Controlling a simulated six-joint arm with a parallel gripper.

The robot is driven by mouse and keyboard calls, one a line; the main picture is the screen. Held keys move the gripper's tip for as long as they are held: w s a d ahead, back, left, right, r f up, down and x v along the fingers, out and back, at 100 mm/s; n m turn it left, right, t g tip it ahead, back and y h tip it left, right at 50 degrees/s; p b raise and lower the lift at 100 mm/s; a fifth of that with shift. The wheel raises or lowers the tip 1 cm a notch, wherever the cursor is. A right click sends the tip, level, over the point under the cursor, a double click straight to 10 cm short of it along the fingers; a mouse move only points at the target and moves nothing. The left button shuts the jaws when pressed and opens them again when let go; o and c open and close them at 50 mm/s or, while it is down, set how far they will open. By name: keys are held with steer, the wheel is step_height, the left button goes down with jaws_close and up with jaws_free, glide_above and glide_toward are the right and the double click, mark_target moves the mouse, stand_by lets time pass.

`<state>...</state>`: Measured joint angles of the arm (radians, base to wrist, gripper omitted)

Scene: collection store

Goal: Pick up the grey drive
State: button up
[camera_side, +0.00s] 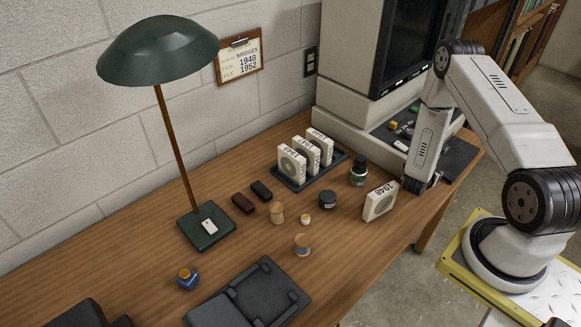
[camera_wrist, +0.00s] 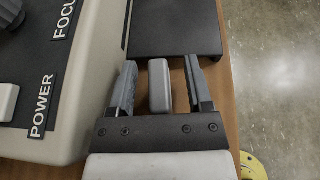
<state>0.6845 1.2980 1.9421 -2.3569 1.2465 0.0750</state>
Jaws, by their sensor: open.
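The grey drive (camera_wrist: 159,88) is a small rounded block in the wrist view, lying lengthwise between the two fingers of my gripper (camera_wrist: 161,64). The fingers are open, with a gap on each side of the drive, and neither appears to touch it. In the side view my gripper (camera_side: 418,186) points down at the right end of the wooden desk, beside the reader machine's base. I cannot make out the grey drive in the side view; my gripper seems to hide it.
The reader machine (camera_side: 345,130) stands close behind my gripper. A white box marked 1948 (camera_side: 380,202) stands just left of it, with a dark bottle (camera_side: 358,171) beyond. The desk's right edge is near.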

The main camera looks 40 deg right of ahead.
jaws_close()
steer(key=shift+r, duration=0.15)
stand_by(0.4)
steer(key=shift+r, duration=4.85)
